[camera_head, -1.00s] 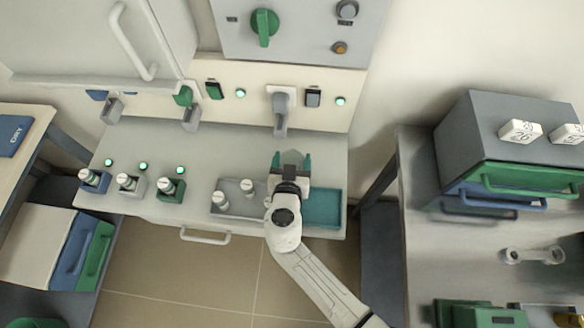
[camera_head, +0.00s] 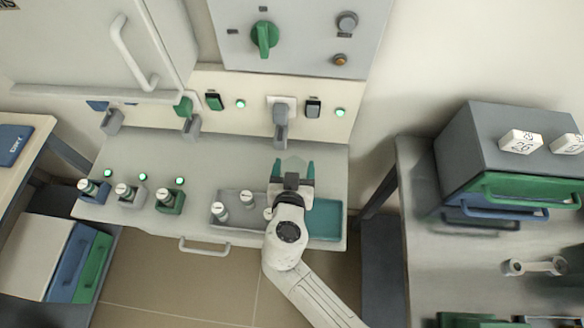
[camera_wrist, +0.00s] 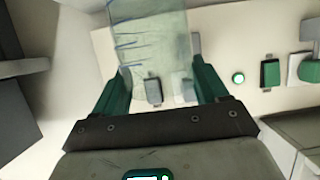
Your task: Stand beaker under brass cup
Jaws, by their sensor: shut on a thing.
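My gripper (camera_head: 291,171) has green fingers and is shut on a clear glass beaker (camera_head: 293,164). The beaker sits between the fingers above the back of the bench, just behind the teal tray. In the wrist view the beaker (camera_wrist: 150,38) shows blue graduation marks and reaches past the fingertips. Its far end is cut off by the top of that picture. I cannot make out a brass cup. A grey outlet (camera_head: 281,122) hangs from the wall panel just behind the beaker, with green (camera_head: 187,118) and grey-blue (camera_head: 110,121) outlets to its left.
A teal tray (camera_head: 326,220) and a grey tray (camera_head: 240,226) with small white-capped bottles lie at the bench front. A side table (camera_head: 420,190) with a grey cabinet (camera_head: 490,150) is on the right. The bench middle is clear.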

